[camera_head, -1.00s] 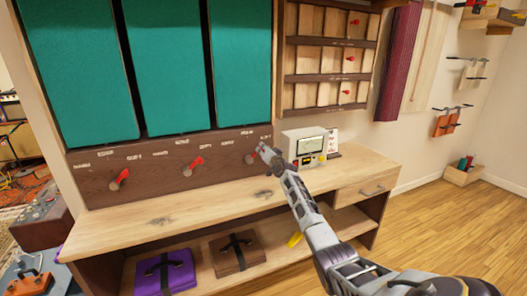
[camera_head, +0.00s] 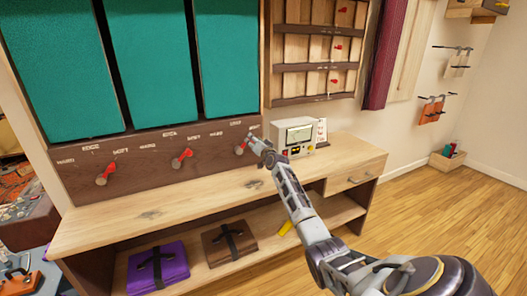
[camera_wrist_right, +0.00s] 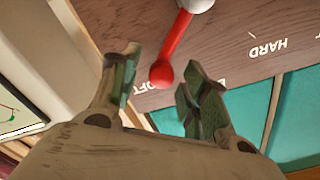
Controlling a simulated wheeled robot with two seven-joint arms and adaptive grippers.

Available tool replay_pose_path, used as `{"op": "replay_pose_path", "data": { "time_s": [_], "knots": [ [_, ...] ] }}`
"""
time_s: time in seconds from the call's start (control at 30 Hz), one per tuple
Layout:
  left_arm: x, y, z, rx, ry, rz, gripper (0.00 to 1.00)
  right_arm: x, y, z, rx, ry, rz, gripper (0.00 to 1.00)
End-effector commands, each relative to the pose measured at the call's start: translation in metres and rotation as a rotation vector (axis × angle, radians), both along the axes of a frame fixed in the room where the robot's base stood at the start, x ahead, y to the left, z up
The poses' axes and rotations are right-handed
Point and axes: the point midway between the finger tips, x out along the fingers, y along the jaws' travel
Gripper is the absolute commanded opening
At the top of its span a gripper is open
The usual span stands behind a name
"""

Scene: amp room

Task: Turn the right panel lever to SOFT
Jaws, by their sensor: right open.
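The right panel lever (camera_head: 240,150) is on the dark wood strip below the right teal panel (camera_head: 228,60). My right gripper (camera_head: 258,143) is in front of it and hides part of it. In the right wrist view the red lever (camera_wrist_right: 176,45) runs down-left from its pale pivot, its round tip between the open fingers of my right gripper (camera_wrist_right: 158,90). No clear contact shows. The labels appear upside down there: HARD lies to the right, and the tip lies beside the partly hidden SOFT label (camera_wrist_right: 148,86). My left gripper is not in view.
Two similar red levers (camera_head: 182,159) (camera_head: 106,173) sit further left on the strip. A wooden bench (camera_head: 160,205) runs below. A white meter box (camera_head: 293,137) stands close to the right of my gripper. Purple and brown cases lie on the lower shelf.

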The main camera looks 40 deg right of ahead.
Motion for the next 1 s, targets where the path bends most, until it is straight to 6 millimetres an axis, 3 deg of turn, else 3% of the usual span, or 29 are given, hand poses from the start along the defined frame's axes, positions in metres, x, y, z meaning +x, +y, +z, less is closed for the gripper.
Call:
{"op": "replay_pose_path", "data": {
  "time_s": [1.0],
  "knots": [
    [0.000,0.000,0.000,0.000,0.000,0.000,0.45,-0.076,0.017,0.000,0.000,0.000,-0.002,0.45]
  ]
}}
